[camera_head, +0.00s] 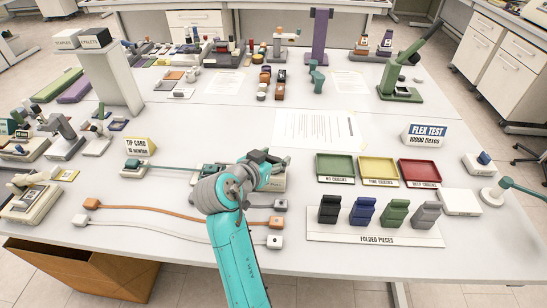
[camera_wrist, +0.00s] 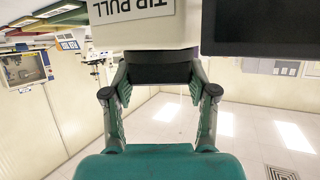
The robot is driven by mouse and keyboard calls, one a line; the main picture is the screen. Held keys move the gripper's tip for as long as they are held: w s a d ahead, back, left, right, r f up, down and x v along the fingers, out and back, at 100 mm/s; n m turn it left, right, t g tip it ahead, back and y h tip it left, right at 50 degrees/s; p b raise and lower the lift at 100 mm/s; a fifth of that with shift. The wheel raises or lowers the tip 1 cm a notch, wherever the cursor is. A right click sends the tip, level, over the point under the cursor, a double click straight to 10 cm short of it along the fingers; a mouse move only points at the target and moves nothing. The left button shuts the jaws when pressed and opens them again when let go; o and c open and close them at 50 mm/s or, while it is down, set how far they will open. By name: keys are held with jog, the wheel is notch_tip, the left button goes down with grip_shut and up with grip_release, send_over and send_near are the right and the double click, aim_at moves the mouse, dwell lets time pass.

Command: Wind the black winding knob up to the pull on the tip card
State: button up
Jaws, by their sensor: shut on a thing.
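The tip card (camera_head: 140,147) is a cream card reading "TIP CARD" with "10 newton" below, standing at the left of the table. The tip pull tester (camera_head: 279,180) is a pale box, mostly hidden behind my arm in the head view. Its "TIP PULL" label (camera_wrist: 133,10) shows upside down in the wrist view. The black winding knob (camera_wrist: 160,72) sits on the tester, between my fingers. My gripper (camera_wrist: 160,82) is shut on the knob, one finger on each side. In the head view my gripper (camera_head: 262,158) is at the tester, with the knob hidden. No scale reading is legible.
Green, yellow and red trays (camera_head: 377,168) stand right of the tester, with folded pieces on a white board (camera_head: 375,238) in front. Cords with end blocks (camera_head: 165,211) lie to the left and front. A dark panel (camera_wrist: 252,28) is close beside the knob.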

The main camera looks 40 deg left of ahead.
jog(key=shift+f+m+h, duration=0.1)
jog(key=shift+m+h, duration=0.4)
jog(key=shift+h, duration=0.1)
jog(key=o, duration=1.2)
jog(key=shift+c, duration=0.2)
jog(key=v, duration=0.7)
jog(key=shift+s, duration=0.25)
